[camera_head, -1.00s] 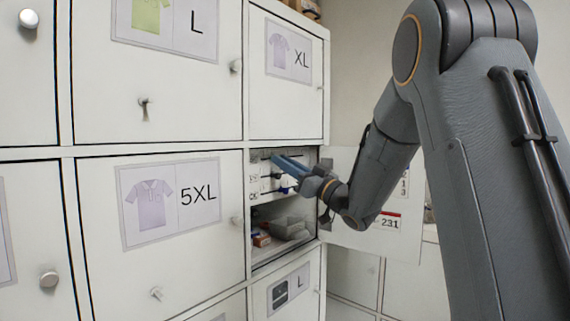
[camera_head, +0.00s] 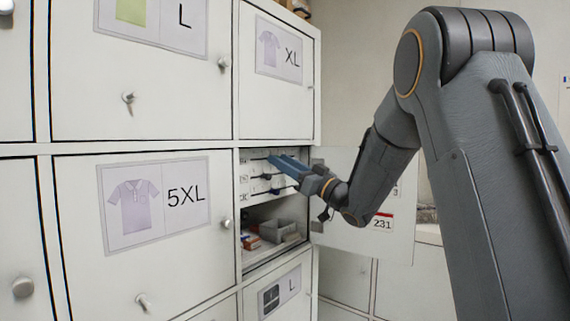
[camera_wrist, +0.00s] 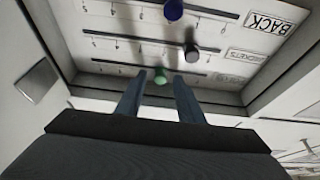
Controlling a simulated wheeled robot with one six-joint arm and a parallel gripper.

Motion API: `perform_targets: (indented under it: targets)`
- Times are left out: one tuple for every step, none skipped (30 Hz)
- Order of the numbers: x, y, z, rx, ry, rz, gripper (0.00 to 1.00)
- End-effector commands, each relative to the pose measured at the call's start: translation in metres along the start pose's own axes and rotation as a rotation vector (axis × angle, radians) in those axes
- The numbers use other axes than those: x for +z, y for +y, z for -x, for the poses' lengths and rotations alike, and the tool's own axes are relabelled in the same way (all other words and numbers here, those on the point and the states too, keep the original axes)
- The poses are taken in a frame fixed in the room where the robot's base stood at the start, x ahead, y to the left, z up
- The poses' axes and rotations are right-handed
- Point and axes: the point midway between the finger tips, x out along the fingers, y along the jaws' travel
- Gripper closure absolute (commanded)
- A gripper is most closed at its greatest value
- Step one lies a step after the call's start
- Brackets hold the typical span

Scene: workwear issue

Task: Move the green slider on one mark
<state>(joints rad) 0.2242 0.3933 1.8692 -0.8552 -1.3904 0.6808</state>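The green slider knob (camera_wrist: 160,76) shows in the wrist view on the slotted panel (camera_wrist: 125,40) inside the open locker. My gripper (camera_wrist: 159,77) is open, with one blue-grey fingertip on each side of the green knob. Narrow gaps show between knob and fingers, and whether the tips reach past it is unclear. A dark grey knob (camera_wrist: 191,51) and a blue knob (camera_wrist: 173,9) sit on the slots beyond it. Tick marks and numbers run along the slots. In the head view my gripper (camera_head: 271,160) reaches into the compartment and the green knob is not distinguishable.
The locker door (camera_head: 345,225) stands open to the right, close to my wrist. Below the panel, a grey bin (camera_head: 278,230) and small boxes (camera_head: 249,240) sit in the compartment. Shut locker doors, such as 5XL (camera_head: 150,270), lie to the left.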

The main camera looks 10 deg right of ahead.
Motion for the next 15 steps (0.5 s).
perform_targets:
  targets:
    - [0.000,0.000,0.000,0.000,0.000,0.000,0.66]
    - [0.000,0.000,0.000,0.000,0.000,0.000,0.66]
    - [0.000,0.000,0.000,0.000,0.000,0.000,0.66]
    - [0.000,0.000,0.000,0.000,0.000,0.000,0.66]
    - [0.000,0.000,0.000,0.000,0.000,0.000,0.66]
    - [0.000,0.000,0.000,0.000,0.000,0.001,0.66]
    - [0.000,0.000,0.001,0.001,0.000,0.001,0.66]
    - [0.000,0.001,0.001,0.001,0.000,0.001,0.66]
    - [0.000,0.001,0.003,0.001,0.000,0.001,0.66]
    - [0.000,0.001,0.006,0.002,0.000,0.001,0.66]
    - [0.001,0.001,0.009,0.002,0.000,0.001,0.66]
    - [0.001,0.002,0.014,0.003,0.000,0.001,0.66]
    - [0.001,0.002,0.018,0.003,0.000,0.001,0.66]
    - [0.001,0.002,0.023,0.003,0.000,0.001,0.66]
    - [0.001,0.002,0.030,0.003,0.000,0.002,0.66]
